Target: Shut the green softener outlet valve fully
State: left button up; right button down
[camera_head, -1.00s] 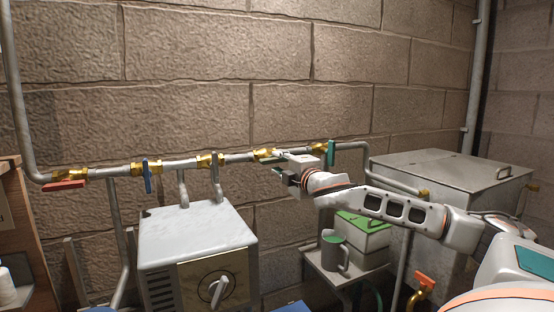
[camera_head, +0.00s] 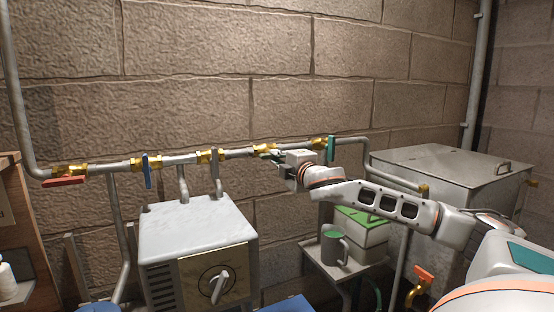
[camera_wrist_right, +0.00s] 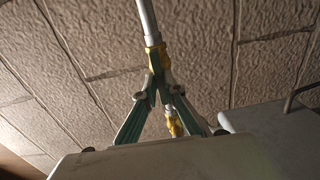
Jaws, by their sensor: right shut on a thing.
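A brass valve (camera_head: 263,151) sits on the wall pipe, fourth from the left. My right gripper (camera_head: 272,156) is at this valve, its fingertips shut on what appears to be the lever, which they mostly hide. In the right wrist view the green-faced fingers (camera_wrist_right: 156,84) meet just below the brass valve body (camera_wrist_right: 153,54). The lever's exact angle cannot be told. Another valve with a green lever (camera_head: 331,148) stands to the right; that lever points across the pipe and is apart from my gripper. My left gripper is not in view.
Valves with red (camera_head: 63,181), blue (camera_head: 147,171) and grey (camera_head: 214,165) levers share the pipe to the left. A grey boxy unit (camera_head: 198,228) stands below. A metal tank (camera_head: 445,175) and a mug (camera_head: 334,248) are at the right. The brick wall is close behind.

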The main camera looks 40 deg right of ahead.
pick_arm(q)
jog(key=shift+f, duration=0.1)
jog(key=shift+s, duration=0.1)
pick_arm(e)
jog(key=m, duration=1.7)
jog(key=shift+m, duration=0.4)
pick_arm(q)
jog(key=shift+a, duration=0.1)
